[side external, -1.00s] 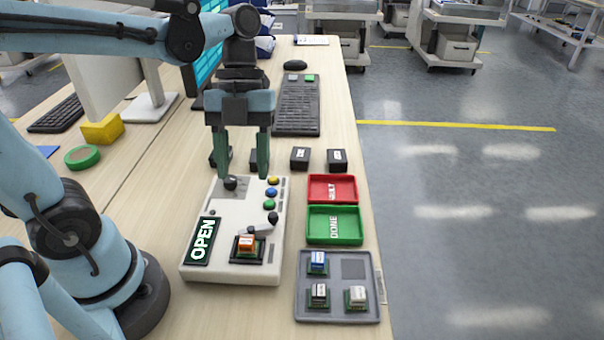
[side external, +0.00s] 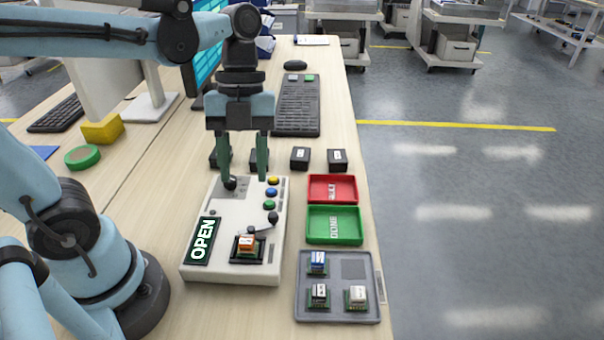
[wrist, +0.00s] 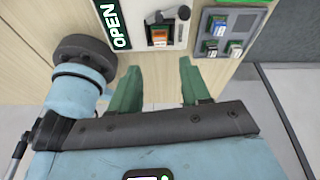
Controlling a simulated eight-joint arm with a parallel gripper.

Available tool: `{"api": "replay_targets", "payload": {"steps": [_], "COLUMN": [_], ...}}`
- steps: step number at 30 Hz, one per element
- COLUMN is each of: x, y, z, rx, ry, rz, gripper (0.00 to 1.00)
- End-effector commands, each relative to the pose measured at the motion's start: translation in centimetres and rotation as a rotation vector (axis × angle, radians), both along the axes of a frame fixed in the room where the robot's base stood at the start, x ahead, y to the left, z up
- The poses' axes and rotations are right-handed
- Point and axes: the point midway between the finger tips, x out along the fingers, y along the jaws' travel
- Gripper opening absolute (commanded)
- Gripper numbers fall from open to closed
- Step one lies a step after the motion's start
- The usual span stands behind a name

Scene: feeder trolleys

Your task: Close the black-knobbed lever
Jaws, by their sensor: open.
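The black-knobbed lever (side external: 273,217) is on the white test box (side external: 225,262), beside the socket that holds an orange-topped part (side external: 246,242). Its knob also shows in the wrist view (wrist: 184,12). The display (side external: 202,241) on the box reads OPEN. A second dark knob (side external: 231,184) stands on a grey plate at the far left of the box. My gripper (side external: 246,182) is open and points down over the far end of the box. Its left finger overlaps that second knob in the picture; contact cannot be told. In the wrist view both fingers (wrist: 159,66) are apart and empty.
Yellow, blue and green buttons (side external: 271,193) line the box's right side. A red tray (side external: 333,187), a green tray (side external: 347,240) and a grey tray (side external: 340,312) with several parts stand to the right. Small black blocks (side external: 300,158) and a keyboard (side external: 297,112) lie behind.

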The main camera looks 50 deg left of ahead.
Motion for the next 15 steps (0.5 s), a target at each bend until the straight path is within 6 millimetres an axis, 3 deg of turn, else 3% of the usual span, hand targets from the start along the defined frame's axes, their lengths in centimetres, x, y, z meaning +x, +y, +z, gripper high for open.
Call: {"api": "replay_targets", "payload": {"steps": [7,15], "x": [-0.8,-1.0], "y": [-1.5,-2.7], "z": [0.3,1.0], "rx": [0.219,0.273], "ry": [-0.127,-0.324], "rz": [0.363,0.752], "gripper": [0.47,0.47]}}
